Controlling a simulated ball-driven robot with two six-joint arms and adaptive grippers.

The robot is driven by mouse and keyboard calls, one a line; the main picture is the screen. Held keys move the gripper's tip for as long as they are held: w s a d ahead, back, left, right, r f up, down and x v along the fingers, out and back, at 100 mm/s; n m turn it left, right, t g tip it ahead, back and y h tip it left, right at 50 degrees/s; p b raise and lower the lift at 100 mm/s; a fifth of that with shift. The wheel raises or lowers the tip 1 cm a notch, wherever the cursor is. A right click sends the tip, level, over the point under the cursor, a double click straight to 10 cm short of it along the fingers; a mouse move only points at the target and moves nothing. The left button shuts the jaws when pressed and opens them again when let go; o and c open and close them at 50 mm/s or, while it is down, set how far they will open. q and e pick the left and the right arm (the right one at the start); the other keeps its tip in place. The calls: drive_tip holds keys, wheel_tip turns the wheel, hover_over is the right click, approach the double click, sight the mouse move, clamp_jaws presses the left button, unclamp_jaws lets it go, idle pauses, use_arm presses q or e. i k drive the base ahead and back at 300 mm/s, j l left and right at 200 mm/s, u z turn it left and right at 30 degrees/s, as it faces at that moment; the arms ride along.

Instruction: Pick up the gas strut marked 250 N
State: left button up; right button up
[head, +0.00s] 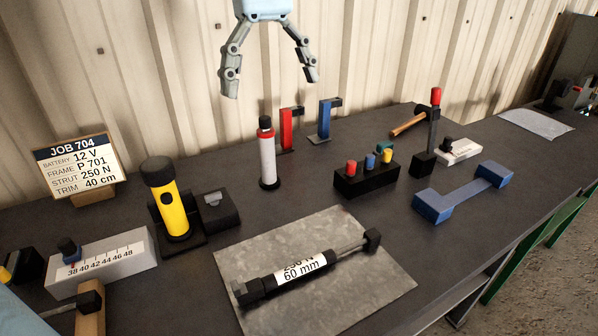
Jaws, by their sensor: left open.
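The gas strut (305,266) lies on a grey metal sheet (372,301) at the front middle of the bench. It has a black body, a thin bare rod and a black end block at each end. Its white label reads 60 mm, with 250 N above it partly turned out of sight. The rod end points to the right and away from me. My left gripper (270,88) hangs at the top middle, fingers down and spread, with nothing between them. It is in front of the wall, well above and behind the strut. My right gripper is not seen.
A job card (76,168) lists strut 250 N. A yellow torch (171,205) and a white-red canister (268,160) stand behind the strut. A black block with coloured plugs (365,182) and a blue bracket (462,193) lie to the right. A white scale block (102,262) is at left.

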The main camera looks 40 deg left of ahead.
sight(257, 288)
drive_tip(key=k+l, duration=0.35)
drive_tip(key=l, duration=0.15)
drive_tip(key=k+l, duration=0.35)
drive_tip(key=l, duration=0.2)
drive_tip(key=k+l, duration=0.75)
drive_tip(key=l, duration=0.3)
